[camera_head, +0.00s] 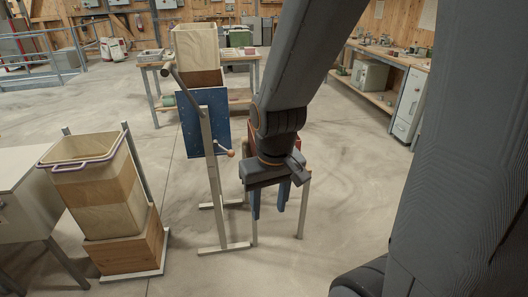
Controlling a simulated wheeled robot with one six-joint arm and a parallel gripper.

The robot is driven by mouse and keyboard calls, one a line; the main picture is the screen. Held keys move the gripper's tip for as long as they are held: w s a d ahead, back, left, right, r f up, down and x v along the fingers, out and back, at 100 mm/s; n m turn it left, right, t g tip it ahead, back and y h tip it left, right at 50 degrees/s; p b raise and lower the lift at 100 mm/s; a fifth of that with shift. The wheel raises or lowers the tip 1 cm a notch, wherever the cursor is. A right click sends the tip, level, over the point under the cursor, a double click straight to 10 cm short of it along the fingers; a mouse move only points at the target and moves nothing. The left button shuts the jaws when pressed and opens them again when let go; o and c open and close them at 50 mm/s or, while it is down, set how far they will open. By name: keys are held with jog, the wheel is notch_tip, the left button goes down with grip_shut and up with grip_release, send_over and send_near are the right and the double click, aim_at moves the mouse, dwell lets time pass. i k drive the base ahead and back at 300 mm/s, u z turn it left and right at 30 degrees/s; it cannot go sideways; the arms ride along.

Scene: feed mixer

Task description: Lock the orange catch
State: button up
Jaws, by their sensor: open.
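A blue panel (206,122) stands upright on a pale frame (213,180) near the middle of the head view. A small orange part (230,153), which looks like the catch, sits at the end of a short pale lever beside the panel's lower right. Whether it is locked cannot be told. My gripper (268,200) hangs fingers down to the right of the orange part and somewhat lower in the picture. Its fingers are apart with nothing seen between them. My gripper and arm hide part of a red thing (297,142) behind them.
A dark crank handle (184,90) rises at the panel's upper left, with a wooden hopper (197,48) above. A tall wooden bin with a purple rim (85,163) stands on the left. Workbenches line the back and right. Open concrete floor lies at the centre right.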

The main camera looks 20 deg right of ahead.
aim_at(230, 153)
jog(key=z, duration=0.1)
jog(key=k, duration=0.5)
jog(key=z, duration=0.95)
jog(key=i, duration=0.75)
jog(key=u, duration=1.3)
